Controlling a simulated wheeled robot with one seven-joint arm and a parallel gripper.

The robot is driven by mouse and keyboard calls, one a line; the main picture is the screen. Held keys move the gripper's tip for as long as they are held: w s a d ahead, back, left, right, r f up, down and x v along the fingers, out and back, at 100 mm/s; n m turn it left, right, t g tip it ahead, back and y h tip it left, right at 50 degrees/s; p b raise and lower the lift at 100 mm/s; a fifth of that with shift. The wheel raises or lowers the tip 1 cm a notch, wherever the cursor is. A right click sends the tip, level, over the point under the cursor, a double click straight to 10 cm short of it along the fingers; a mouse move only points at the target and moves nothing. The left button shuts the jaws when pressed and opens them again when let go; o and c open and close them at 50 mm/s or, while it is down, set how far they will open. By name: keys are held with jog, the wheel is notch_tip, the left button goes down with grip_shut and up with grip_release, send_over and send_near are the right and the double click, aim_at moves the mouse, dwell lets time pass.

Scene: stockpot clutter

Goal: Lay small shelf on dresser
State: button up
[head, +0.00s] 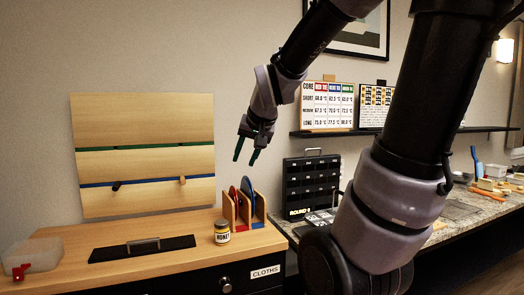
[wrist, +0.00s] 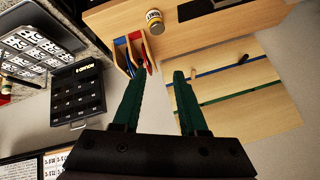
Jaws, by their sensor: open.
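The dresser (head: 180,226) has a light wood top and a dark front, and its top also shows in the wrist view (wrist: 215,32). A small wooden rack (head: 244,212) with upright dividers and red and blue items stands upright on its right end; it may be the small shelf, but I cannot tell for sure. It also shows in the wrist view (wrist: 122,55). My gripper (head: 245,157) is open and empty in the air above the rack, apart from it. Its two green fingers show in the wrist view (wrist: 157,78).
A honey jar (head: 222,232) stands in front of the rack. A wooden panel with pegs (head: 145,152) rises behind. A black case (head: 312,182) stands on the counter at right.

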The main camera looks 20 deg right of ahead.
jog(key=s+r+y, duration=0.1)
jog(key=s+r, duration=0.2)
jog(key=s, duration=0.8)
jog(key=shift+s+n+g, duration=0.3)
jog(key=shift+g, duration=0.1)
